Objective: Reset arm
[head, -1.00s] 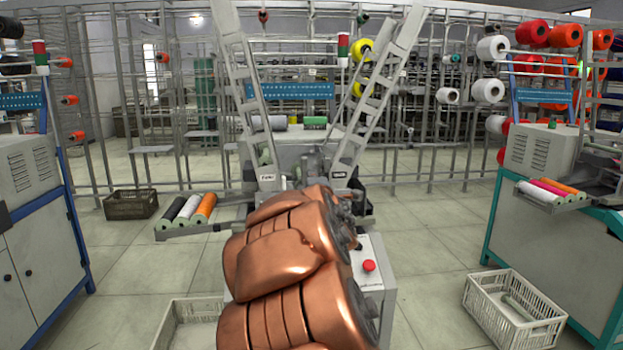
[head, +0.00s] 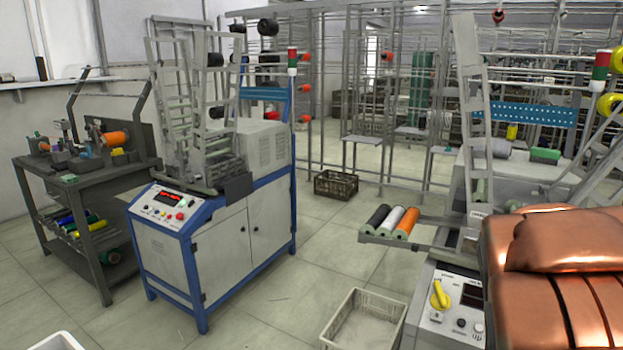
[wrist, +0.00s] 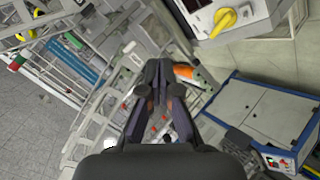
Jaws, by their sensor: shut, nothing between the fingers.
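My gripper (wrist: 156,72) shows in the wrist view with its dark fingers shut together and nothing between them. It is clear of the surfaces, above the winding machine. In the head view my copper arm covers the lower right, and the gripper is out of that view. The near winding machine's control panel (head: 452,305) with a yellow knob shows beside my arm; the panel is also at the top of the wrist view (wrist: 222,18). Its side tray (head: 388,240) holds black, white and orange bobbins.
A blue-framed machine (head: 220,250) stands at the left, with a dark workbench (head: 88,180) behind it. A pale crate (head: 362,322) is on the floor at the front, and a brown crate (head: 336,187) farther back. Open floor lies between the machines.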

